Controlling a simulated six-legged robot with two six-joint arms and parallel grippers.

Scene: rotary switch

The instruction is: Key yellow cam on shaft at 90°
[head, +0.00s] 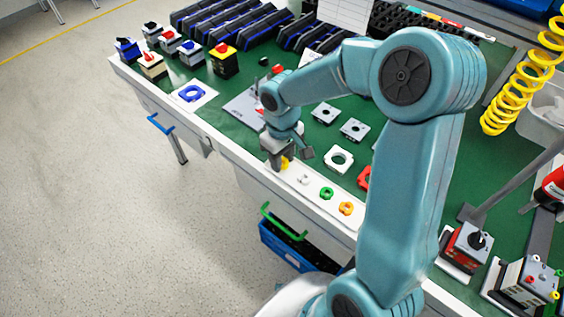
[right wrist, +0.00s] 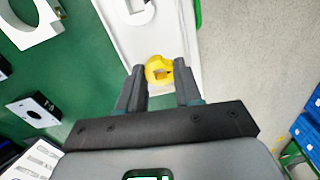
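The yellow cam (head: 286,163) lies at the left end of a white strip tray (head: 315,196) along the table's front edge. In the right wrist view the yellow cam (right wrist: 159,70), with a square hole, sits between my fingertips, with a gap on each side. My right gripper (head: 281,164) points down over it with its fingers open; its fingertips (right wrist: 160,73) also show in the right wrist view. A grey plate (head: 240,104) lies partly behind my right arm; I cannot make out a shaft there. My left gripper is not in view.
White (head: 304,179), green (head: 327,193) and orange (head: 346,208) cams lie along the tray. A white square frame (head: 339,159) and grey plates with holes (head: 354,129) lie behind. Switch boxes (head: 224,62) stand at the far left. A blue crate (head: 290,246) is below the table edge.

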